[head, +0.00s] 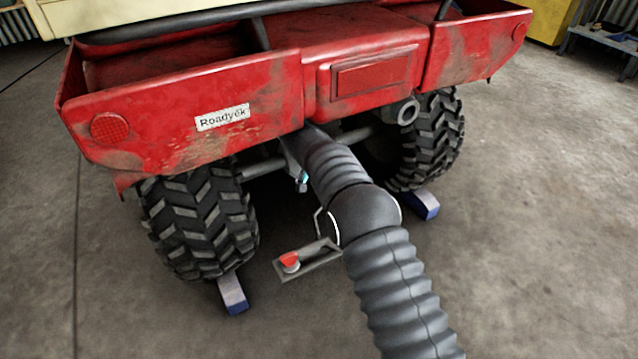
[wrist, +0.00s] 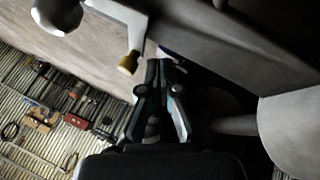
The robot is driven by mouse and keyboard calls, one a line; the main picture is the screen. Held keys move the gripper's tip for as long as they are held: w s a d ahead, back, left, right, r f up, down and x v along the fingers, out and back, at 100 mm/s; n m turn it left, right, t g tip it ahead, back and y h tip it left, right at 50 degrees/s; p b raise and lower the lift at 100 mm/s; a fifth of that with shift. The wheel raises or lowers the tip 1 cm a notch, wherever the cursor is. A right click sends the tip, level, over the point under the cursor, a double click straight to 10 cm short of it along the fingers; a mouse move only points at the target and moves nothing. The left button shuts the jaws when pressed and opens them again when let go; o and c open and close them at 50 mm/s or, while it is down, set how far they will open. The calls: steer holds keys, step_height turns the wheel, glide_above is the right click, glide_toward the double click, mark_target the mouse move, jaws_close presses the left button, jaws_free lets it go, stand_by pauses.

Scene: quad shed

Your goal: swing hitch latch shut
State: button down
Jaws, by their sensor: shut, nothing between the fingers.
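In the wrist view, a pale grey bent lever (wrist: 137,38) with a brass-coloured knob (wrist: 128,64) at its end shows at top centre; it looks like the hitch latch. In the head view, my arm covers the hitch area under the red quad's rear (head: 365,75), and the latch cannot be made out.
The quad's rear tyres stand left (head: 200,225) and right (head: 432,140) of my arm. Blue chocks lie by them, left (head: 233,293) and right (head: 424,205). The concrete floor (head: 540,240) is clear at right. A grey bench (head: 610,38) stands at the far right.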

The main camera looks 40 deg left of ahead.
steer(key=s+a, duration=0.4)
steer(key=a, duration=0.1)
steer(key=shift+s+a, duration=0.2)
steer(key=shift+s, duration=0.15)
